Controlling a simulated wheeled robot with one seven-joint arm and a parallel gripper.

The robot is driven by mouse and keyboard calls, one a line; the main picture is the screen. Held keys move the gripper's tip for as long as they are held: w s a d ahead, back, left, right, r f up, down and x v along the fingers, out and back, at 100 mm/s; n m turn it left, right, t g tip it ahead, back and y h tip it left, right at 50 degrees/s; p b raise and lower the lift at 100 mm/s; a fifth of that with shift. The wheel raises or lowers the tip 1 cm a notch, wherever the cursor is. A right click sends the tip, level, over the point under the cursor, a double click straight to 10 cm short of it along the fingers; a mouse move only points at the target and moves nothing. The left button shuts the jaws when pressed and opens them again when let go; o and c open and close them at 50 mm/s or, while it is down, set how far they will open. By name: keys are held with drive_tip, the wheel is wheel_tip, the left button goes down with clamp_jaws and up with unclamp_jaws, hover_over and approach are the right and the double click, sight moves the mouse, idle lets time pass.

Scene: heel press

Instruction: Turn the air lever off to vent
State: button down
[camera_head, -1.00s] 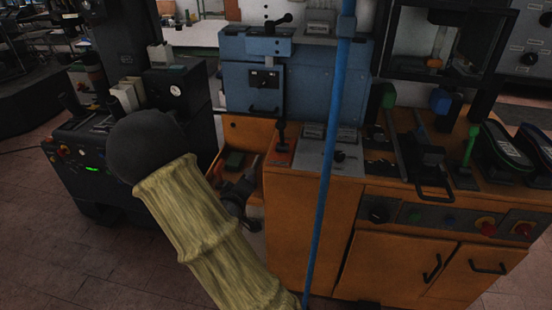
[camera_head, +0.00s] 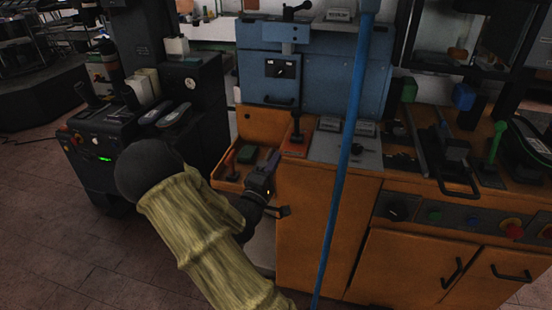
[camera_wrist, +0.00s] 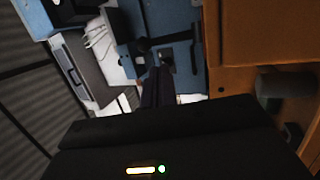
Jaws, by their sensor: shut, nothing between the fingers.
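Several small levers show in the head view, and I cannot tell from labels which is the air lever. A black lever with a reddish base (camera_head: 297,134) stands upright at the bench's left edge. A small lever (camera_head: 356,147) sits on the grey plate (camera_head: 335,151), partly behind a blue pole. A black lever (camera_head: 292,11) tops the blue cabinet. My gripper (camera_head: 271,160) is shut and empty, left of the bench and below the upright lever, over or beside the orange tray. In the wrist view its dark fingers (camera_wrist: 158,88) are together, with nothing between them.
The blue pole (camera_head: 347,160) crosses in front of the orange bench (camera_head: 320,225). A black machine (camera_head: 105,150) stands at left. The blue cabinet (camera_head: 315,75) is behind. Floor is clear at lower left.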

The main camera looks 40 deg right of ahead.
sight(296, 123)
drive_tip(key=x, duration=1.1)
drive_tip(key=shift+d, duration=0.1)
drive_tip(key=shift+w+d+r, duration=0.15)
drive_tip(key=shift+d, duration=0.1)
